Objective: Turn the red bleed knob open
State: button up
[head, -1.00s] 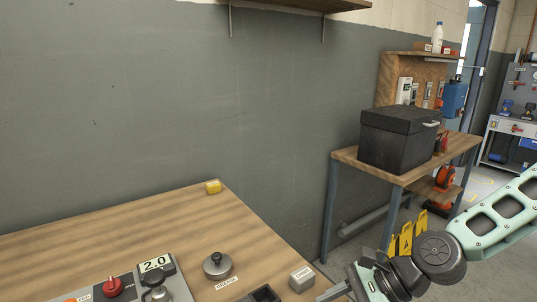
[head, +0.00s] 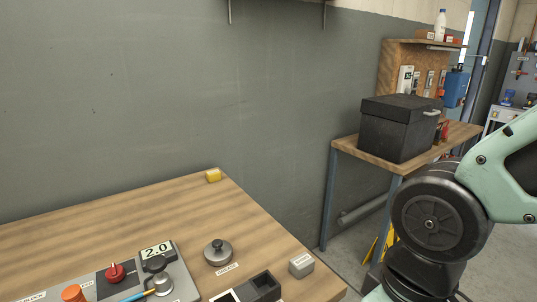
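A red knob (head: 115,273) sits on a dark square on the grey panel unit (head: 178,270) at the bottom left of the head view. My arm enters at the right and bends down past the bottom edge. My gripper is out of view, so its opening does not show. Nothing of my arm touches the red knob.
A blue-handled part (head: 142,294) lies by the unit. The bench's middle is clear.

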aim_at(115, 274)
jog(key=u, duration=1.55)
